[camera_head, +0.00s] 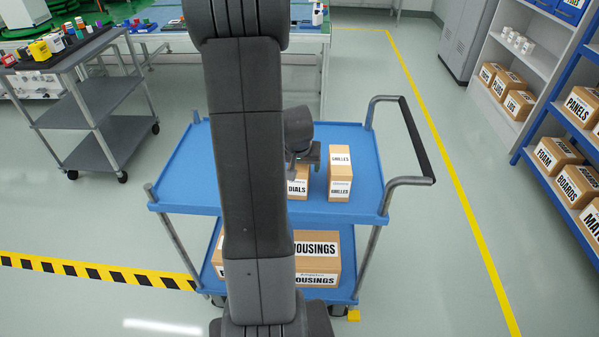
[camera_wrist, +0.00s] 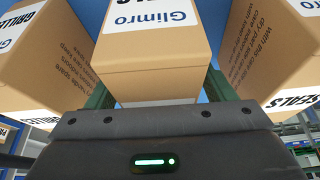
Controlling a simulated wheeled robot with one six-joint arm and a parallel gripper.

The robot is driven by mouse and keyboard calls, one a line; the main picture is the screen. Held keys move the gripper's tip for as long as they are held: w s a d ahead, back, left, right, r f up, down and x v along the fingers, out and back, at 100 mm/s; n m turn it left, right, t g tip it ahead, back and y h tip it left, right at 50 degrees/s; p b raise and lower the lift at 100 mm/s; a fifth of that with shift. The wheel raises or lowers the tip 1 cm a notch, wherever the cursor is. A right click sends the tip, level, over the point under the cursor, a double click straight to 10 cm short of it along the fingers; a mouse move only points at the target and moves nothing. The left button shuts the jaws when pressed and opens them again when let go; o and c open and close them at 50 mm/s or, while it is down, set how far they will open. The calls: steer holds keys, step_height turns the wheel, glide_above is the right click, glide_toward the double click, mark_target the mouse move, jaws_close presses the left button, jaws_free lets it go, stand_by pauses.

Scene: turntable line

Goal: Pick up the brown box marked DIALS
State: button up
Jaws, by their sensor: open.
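The brown DIALS box (camera_head: 298,188) stands on the blue top shelf of a cart in the head view, partly hidden by my arm and gripper. My gripper (camera_head: 304,163) is above and beside it, pointing down. In the wrist view a brown box with a white "Glimro" label (camera_wrist: 152,70) is in the middle, and its name is cut off at the top edge. By its place beside GRILLES it appears to be the DIALS box. My open green fingers stand on either side of it. I cannot tell whether they touch it.
The GRILLES box (camera_head: 340,178) stands close on the right in the head view, and at left in the wrist view (camera_wrist: 50,60). Another box, its label seemingly SEALS (camera_wrist: 265,60), is close on the other side. The cart (camera_head: 360,207) has HOUSINGS boxes (camera_head: 317,262) below.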

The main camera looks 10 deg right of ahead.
stand_by(0.4)
steer(key=c, duration=1)
steer(key=shift+c, duration=1.3)
